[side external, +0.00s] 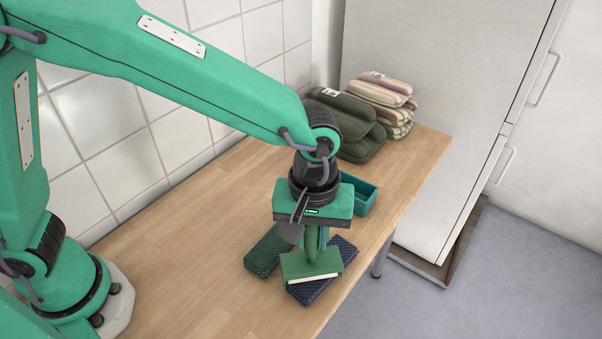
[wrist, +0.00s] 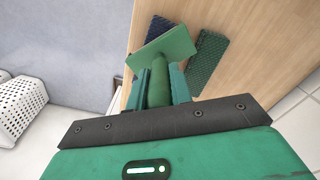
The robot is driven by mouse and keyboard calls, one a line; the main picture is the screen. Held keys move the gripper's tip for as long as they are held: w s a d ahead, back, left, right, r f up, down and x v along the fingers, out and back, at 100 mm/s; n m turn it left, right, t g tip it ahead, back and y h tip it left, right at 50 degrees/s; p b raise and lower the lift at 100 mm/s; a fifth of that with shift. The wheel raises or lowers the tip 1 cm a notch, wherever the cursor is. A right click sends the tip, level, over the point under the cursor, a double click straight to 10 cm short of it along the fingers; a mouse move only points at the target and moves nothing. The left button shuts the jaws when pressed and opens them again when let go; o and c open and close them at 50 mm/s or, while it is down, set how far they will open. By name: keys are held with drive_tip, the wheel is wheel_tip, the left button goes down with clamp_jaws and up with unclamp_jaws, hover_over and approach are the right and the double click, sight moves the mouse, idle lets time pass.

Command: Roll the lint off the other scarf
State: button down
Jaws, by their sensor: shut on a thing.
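My gripper (side external: 313,232) is shut on the upright handle of a green lint tool (side external: 311,264), which has a wide flat head with a pale lower edge. In the wrist view the handle stands between my fingers (wrist: 160,88) and the head (wrist: 168,46) is beyond them. A dark navy folded scarf (side external: 336,262) lies under the head, partly hidden; the wrist view also shows it (wrist: 156,29). I cannot tell whether the head touches it. A dark green woven scarf (side external: 265,252) lies beside it on the left, and on the right in the wrist view (wrist: 207,60).
A teal tray (side external: 362,194) stands on the wooden table (side external: 190,222) behind my gripper. Folded green textiles (side external: 360,148) and striped ones (side external: 391,96) are stacked at the back. The table edge is close right of the navy scarf. White perforated baskets (wrist: 20,108) stand on the floor.

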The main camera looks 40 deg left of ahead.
drive_tip(key=shift+s+a, duration=0.1)
drive_tip(key=shift+s, duration=0.8)
drive_tip(key=shift+s+r, duration=0.2)
drive_tip(key=shift+r, duration=0.35)
drive_tip(key=shift+s+r, duration=0.15)
drive_tip(key=shift+r, duration=3.35)
drive_tip(key=shift+w, duration=0.15)
